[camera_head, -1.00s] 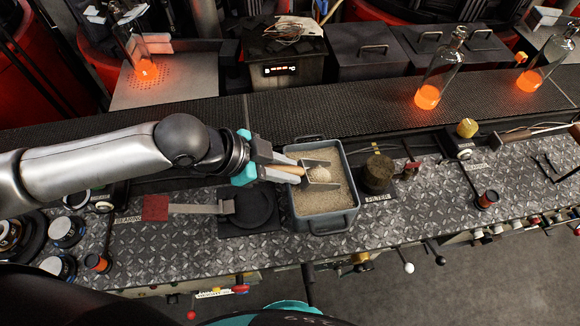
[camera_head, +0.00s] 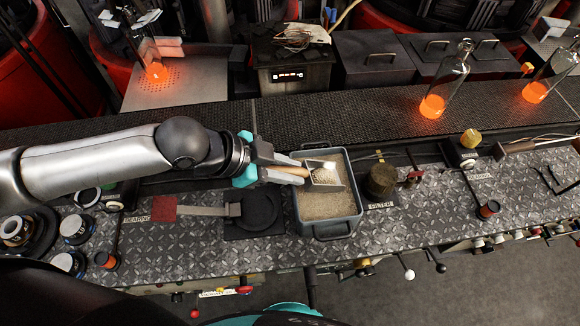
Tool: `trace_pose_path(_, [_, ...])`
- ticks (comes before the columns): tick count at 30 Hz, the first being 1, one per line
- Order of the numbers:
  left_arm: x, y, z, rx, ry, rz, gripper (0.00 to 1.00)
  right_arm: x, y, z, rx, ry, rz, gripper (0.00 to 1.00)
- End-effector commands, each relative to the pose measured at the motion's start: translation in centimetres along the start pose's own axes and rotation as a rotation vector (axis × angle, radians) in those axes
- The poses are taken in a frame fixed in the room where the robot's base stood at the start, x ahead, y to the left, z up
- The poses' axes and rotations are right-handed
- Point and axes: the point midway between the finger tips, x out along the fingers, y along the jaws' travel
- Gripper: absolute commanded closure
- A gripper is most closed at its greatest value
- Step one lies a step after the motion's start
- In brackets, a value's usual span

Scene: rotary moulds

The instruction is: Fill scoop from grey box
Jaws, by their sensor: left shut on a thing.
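The grey box (camera_head: 328,228) stands on the patterned metal bench and holds sandy, granular material. My left gripper (camera_head: 293,173) is shut on the scoop's wooden handle, above the box's left rim. The metal scoop (camera_head: 328,187) is over the box's upper half, with its open end toward the right. Pale grains show inside the scoop. I cannot tell whether its underside touches the material below. My right gripper is not in view.
A black round plate (camera_head: 257,210) with a red-ended lever lies left of the box. A dark cylinder (camera_head: 381,180) stands close to its right. Glowing glass bottles (camera_head: 440,85) stand on the dark belt behind.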

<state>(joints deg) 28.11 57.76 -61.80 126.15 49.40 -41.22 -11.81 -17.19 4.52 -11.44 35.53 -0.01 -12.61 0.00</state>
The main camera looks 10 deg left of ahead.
Motion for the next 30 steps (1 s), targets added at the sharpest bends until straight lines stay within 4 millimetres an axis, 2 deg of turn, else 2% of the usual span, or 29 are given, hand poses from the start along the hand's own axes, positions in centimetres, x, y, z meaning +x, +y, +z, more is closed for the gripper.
trace_pose_path(3, [-0.8,-0.2,-0.8,0.001,0.003,-0.001,1.00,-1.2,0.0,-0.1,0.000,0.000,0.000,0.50])
trace_pose_path(14, [-2.2,-0.5,-2.2,0.001,0.003,-0.001,1.00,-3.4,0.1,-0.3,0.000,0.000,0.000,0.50])
trace_pose_path(17, [-2.1,-0.5,-1.9,0.001,0.008,-0.002,1.00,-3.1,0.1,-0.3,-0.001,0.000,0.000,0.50])
trace_pose_path(24, [-2.8,-0.2,-0.5,-0.004,0.086,-0.012,1.00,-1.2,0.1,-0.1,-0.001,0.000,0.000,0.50])
trace_pose_path(30, [-3.3,-0.3,-0.4,-0.005,0.124,-0.020,1.00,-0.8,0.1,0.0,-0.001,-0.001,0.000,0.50])
